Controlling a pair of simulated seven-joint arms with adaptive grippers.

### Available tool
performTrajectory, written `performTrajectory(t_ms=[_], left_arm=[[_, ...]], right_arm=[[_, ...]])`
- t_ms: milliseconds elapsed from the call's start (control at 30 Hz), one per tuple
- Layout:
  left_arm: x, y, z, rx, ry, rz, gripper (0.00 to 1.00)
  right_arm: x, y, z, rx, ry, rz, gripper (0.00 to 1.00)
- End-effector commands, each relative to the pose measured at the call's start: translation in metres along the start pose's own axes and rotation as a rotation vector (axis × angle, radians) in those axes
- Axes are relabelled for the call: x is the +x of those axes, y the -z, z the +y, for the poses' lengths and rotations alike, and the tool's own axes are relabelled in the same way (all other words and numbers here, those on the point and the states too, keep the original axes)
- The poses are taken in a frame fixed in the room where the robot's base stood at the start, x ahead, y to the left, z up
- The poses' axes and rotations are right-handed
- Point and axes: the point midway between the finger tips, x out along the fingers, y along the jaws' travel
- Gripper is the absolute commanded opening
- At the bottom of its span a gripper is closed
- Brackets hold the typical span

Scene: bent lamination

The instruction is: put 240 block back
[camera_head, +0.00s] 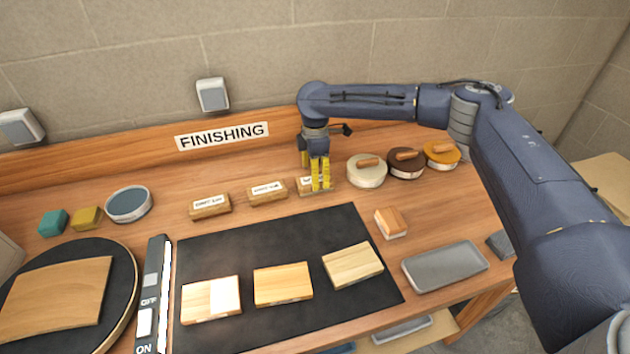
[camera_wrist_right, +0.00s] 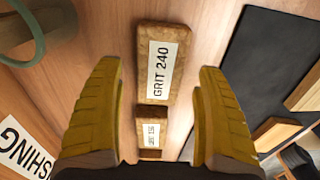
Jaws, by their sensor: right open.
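The block labelled GRIT 240 (camera_wrist_right: 164,35) lies on the wooden bench, centred between the fingers in the right wrist view. In the head view it appears to be the rightmost labelled block (camera_head: 304,188) of the row at the back, partly hidden by the fingers. My right gripper (camera_head: 320,183) points down over it. In the right wrist view this gripper (camera_wrist_right: 162,78) is open, with one yellow finger on each side of the block and visible gaps to both. Nothing is gripped. My left gripper does not show.
Two other labelled blocks (camera_head: 267,193) (camera_head: 209,206) lie to the left in the row. Round pads (camera_head: 366,175) stand to the right. The black mat (camera_head: 270,235) in front holds three wooden pieces. A small block (camera_head: 391,223) and a grey tray (camera_head: 445,266) lie right of it.

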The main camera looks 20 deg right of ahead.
Motion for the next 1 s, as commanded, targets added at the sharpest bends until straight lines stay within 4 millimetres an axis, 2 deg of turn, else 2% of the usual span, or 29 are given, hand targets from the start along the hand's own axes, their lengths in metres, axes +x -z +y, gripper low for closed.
performTrajectory(t_ms=[33, 200, 433, 700, 1000], left_arm=[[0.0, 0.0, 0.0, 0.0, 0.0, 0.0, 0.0], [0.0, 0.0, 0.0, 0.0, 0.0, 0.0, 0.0], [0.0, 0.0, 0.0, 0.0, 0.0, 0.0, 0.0], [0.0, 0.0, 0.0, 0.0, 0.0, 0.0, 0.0], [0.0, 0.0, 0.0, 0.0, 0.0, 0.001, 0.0]], right_arm=[[-0.011, 0.0, 0.001, -0.001, -0.003, 0.001, 0.73], [-0.041, 0.001, 0.001, -0.001, -0.003, 0.001, 0.73], [-0.072, 0.0, 0.001, -0.001, -0.002, 0.001, 0.73], [-0.088, 0.0, 0.0, -0.001, 0.0, 0.0, 0.73], [-0.089, 0.0, 0.0, -0.001, 0.001, 0.001, 0.73]])
